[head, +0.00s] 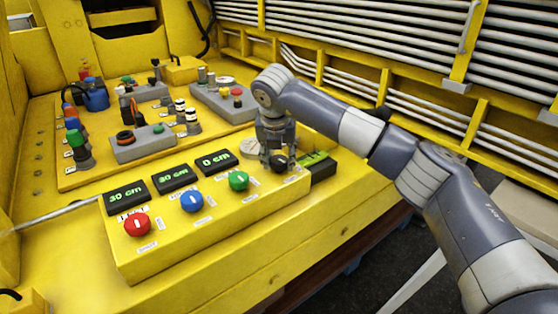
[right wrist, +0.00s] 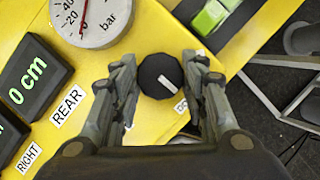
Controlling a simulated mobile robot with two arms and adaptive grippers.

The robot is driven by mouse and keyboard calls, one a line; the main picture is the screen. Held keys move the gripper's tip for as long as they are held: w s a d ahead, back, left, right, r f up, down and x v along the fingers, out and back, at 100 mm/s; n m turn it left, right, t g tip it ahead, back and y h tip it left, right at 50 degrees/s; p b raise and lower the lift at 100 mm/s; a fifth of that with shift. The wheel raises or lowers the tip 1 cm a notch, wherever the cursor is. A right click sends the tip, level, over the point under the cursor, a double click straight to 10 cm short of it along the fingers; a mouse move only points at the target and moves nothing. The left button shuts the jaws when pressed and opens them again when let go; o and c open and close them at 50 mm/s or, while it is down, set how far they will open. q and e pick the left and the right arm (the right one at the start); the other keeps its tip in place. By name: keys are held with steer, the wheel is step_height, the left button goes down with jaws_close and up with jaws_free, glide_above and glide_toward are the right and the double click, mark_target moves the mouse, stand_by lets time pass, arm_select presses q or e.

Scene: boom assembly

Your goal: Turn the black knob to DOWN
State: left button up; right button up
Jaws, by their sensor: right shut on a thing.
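The black knob (right wrist: 160,76) sits on the yellow control panel (head: 186,236), at its right end in the head view (head: 280,161). Its white pointer mark points to the lower right in the right wrist view, toward a small white label (right wrist: 182,105) that is partly hidden. My right gripper (right wrist: 162,88) reaches down over the knob from above, with one finger on each side of it. It is shut on the knob; it also shows in the head view (head: 278,158). My left gripper is not in view.
Red (head: 137,224), blue (head: 192,201) and green (head: 238,180) knobs stand along the panel, left of the black one. Displays (head: 172,177) read 30, 30 and 0 cm. A round bar gauge (right wrist: 90,18) and a green-and-black device (head: 318,164) are close to my right gripper.

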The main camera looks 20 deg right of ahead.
steer(key=shift+m, duration=0.3)
steer(key=o, duration=1.1)
steer(key=shift+c, duration=0.2)
steer(key=shift+r, duration=0.1)
steer(key=v, duration=1.1)
steer(key=shift+s+a+r, duration=0.2)
steer(key=shift+r, duration=0.15)
